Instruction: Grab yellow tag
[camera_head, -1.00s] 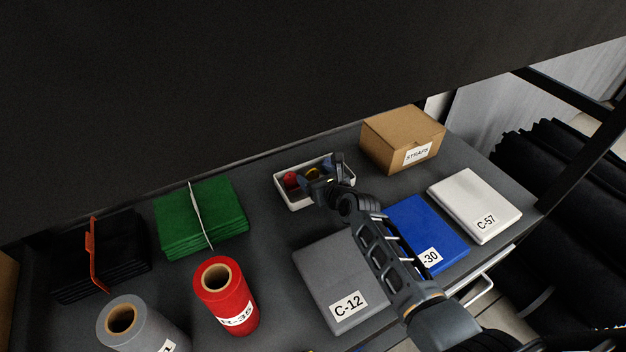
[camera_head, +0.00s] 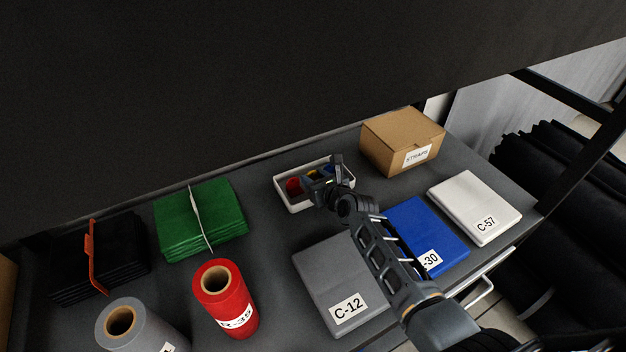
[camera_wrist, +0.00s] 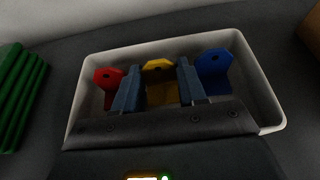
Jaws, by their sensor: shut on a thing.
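A yellow tag (camera_wrist: 159,82) with a small hole stands in a white tray (camera_wrist: 262,82), between a red tag (camera_wrist: 106,86) and a blue tag (camera_wrist: 214,73). In the wrist view my gripper (camera_wrist: 158,82) is shut on the yellow tag, with one finger at each side of it. In the head view my gripper (camera_head: 318,178) reaches into the tray (camera_head: 293,206) and hides most of the yellow tag. The red tag (camera_head: 294,187) shows at the left of the gripper there.
A cardboard STRAPS box (camera_head: 397,138) stands right of the tray. Green folded cloth (camera_head: 195,222) lies to the left. A grey C-12 pack (camera_head: 325,270), a blue pack (camera_head: 420,225) and a red roll (camera_head: 230,305) are nearer. A dark panel (camera_head: 200,80) overhangs the shelf.

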